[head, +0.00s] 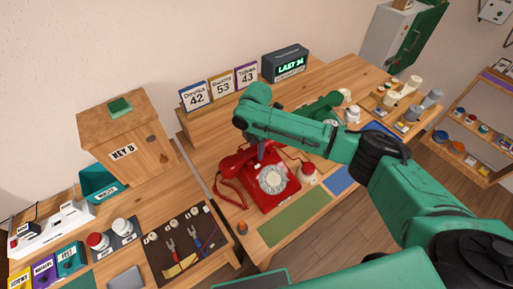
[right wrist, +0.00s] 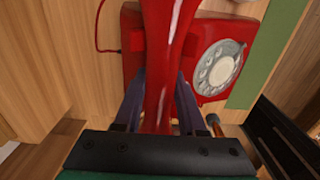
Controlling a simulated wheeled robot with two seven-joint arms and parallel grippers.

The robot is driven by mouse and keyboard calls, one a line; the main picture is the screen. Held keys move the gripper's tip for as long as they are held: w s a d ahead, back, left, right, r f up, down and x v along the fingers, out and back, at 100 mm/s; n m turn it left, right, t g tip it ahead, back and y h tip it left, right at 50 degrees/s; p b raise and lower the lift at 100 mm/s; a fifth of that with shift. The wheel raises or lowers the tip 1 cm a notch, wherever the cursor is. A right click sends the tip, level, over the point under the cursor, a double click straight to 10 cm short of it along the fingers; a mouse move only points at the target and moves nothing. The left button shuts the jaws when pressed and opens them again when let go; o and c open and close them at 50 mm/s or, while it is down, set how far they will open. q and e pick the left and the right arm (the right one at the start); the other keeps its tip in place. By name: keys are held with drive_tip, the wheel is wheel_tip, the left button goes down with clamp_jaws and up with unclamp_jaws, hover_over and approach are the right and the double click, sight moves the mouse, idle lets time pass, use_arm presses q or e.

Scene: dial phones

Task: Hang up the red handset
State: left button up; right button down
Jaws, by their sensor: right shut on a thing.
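The red dial phone (head: 284,190) stands on the wooden desk, its pale dial facing up; it also shows in the right wrist view (right wrist: 207,88). My right gripper (head: 262,153) is over the back-left part of the phone. It is shut on the red handset (head: 236,161). In the right wrist view the handset (right wrist: 163,70) runs lengthwise between the fingers, in front of the cradle side of the phone. I cannot tell whether it touches the cradle. A red cord loops at the phone's left. My left gripper is not in view.
Number cards (head: 221,84) and a dark display (head: 286,64) stand behind. A tool board (head: 184,245) is at the front left.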

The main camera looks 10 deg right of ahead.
drive_tip(key=shift+c, duration=2)
unclamp_jaws()
wheel_tip(320, 180, up, 15)
drive_tip(key=b, duration=0.2)
drive_tip(key=shift+f, duration=0.2)
